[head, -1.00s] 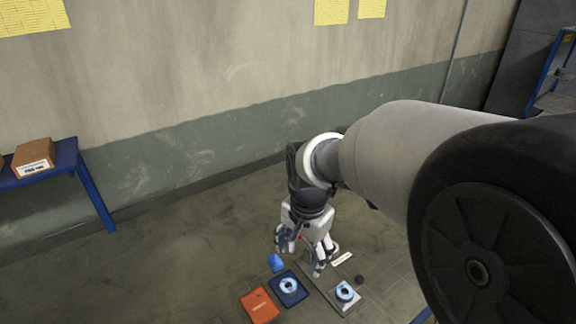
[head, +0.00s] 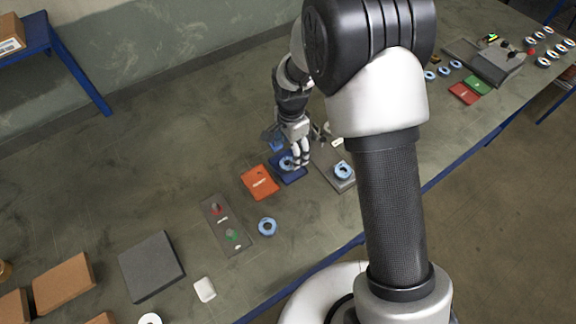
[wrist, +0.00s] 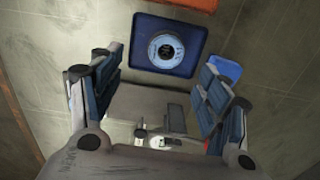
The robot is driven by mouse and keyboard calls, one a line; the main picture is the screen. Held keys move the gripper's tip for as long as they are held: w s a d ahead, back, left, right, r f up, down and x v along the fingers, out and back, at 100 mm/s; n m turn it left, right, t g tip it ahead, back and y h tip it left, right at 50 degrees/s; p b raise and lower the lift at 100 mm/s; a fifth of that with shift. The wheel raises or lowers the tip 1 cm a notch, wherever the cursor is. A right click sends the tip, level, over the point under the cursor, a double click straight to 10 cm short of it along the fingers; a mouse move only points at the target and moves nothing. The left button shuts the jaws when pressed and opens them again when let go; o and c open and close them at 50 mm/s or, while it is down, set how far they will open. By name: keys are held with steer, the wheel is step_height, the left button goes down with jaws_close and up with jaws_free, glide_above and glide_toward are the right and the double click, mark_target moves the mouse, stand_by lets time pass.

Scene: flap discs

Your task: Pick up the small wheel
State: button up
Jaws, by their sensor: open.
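A blue disc-shaped wheel (head: 286,163) lies on a dark blue tray (head: 290,178), partly hidden by my gripper. In the wrist view the wheel (wrist: 166,48) has a dark centre and lies on the tray (wrist: 170,12), ahead of the fingertips. My gripper (wrist: 160,68) is open and empty, with its fingers spread wide. In the head view my gripper (head: 298,163) points down by the tray's right part. Other blue wheels lie on a grey plate (head: 343,170) to the right and on the bare table (head: 267,227) at front left. I cannot tell which is the small one.
An orange tray (head: 260,182) sits left of the blue tray. A panel with red and green buttons (head: 228,225), a grey block (head: 151,266) and cardboard boxes (head: 62,282) stand further left. A small blue object (wrist: 222,68) lies beside the right finger.

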mark_target(288, 166)
steer(key=shift+w+a+f+b, duration=0.15)
steer(key=shift+f+b, duration=0.15)
steer(key=shift+f, duration=0.85)
steer(key=shift+a+f+b, duration=0.15)
steer(key=shift+f+b, duration=0.1)
steer(key=shift+f, duration=0.9)
steer(key=shift+w+a+f+b, duration=0.15)
steer(key=shift+f+b, duration=0.15)
steer(key=shift+f, duration=0.85)
steer(key=shift+s, duration=0.1)
steer(key=shift+c, duration=0.4)
steer(key=c, duration=1.1)
steer(key=shift+r, duration=0.2)
